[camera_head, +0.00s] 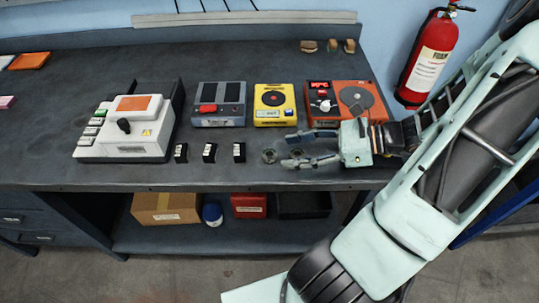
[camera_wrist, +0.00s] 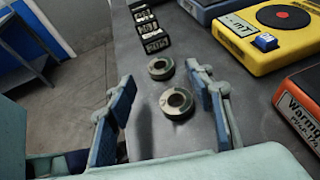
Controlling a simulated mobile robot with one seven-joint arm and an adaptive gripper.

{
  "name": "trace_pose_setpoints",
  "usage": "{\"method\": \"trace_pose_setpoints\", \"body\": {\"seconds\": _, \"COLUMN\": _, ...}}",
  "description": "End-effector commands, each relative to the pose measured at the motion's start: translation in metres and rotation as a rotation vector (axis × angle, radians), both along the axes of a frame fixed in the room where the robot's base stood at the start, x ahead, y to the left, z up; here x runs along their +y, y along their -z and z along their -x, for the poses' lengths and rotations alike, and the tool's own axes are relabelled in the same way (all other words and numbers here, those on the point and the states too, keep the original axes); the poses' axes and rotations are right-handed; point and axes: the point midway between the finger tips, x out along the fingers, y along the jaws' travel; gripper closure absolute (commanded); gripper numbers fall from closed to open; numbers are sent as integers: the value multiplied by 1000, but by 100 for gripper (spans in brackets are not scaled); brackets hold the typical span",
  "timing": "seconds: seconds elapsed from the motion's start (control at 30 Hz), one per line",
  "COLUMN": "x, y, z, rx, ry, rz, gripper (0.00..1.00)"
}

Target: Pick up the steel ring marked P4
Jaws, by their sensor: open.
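Two round steel rings with dark centre holes lie flat on the dark bench. The nearer ring (camera_wrist: 177,103) lies between my gripper's fingers in the wrist view, closer to the right finger. The farther ring (camera_wrist: 160,68) lies just beyond, around the fingertips. In the head view one ring (camera_head: 269,156) shows just left of the fingertips; the other is partly hidden by the fingers. No P4 mark is readable on either ring. My gripper (camera_wrist: 161,78) is open, its two blue-padded fingers spread and holding nothing; it also shows in the head view (camera_head: 288,150).
Small black labelled blocks (camera_head: 210,152) stand in a row left of the rings. Behind are a yellow device (camera_head: 288,92), an orange-red warming plate (camera_head: 319,87), a grey-blue box (camera_head: 219,119) and a white instrument (camera_head: 126,140). The bench's front edge (camera_head: 150,187) is close.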

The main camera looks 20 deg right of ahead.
Motion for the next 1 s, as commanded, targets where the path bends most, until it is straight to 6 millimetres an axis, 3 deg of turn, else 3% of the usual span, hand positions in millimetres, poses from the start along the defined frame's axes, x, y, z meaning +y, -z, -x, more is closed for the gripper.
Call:
{"method": "trace_pose_setpoints", "body": {"seconds": 0.3, "x": 37, "y": 17, "z": -19, "rx": 0, "ry": -2, "rz": -2, "gripper": 52}}
{"method": "trace_pose_setpoints", "body": {"seconds": 0.63, "x": 42, "y": 20, "z": -22, "rx": 0, "ry": 0, "rz": 0, "gripper": 52}}
{"method": "trace_pose_setpoints", "body": {"seconds": 1.0, "x": 42, "y": 20, "z": -22, "rx": 0, "ry": 0, "rz": 1, "gripper": 92}}
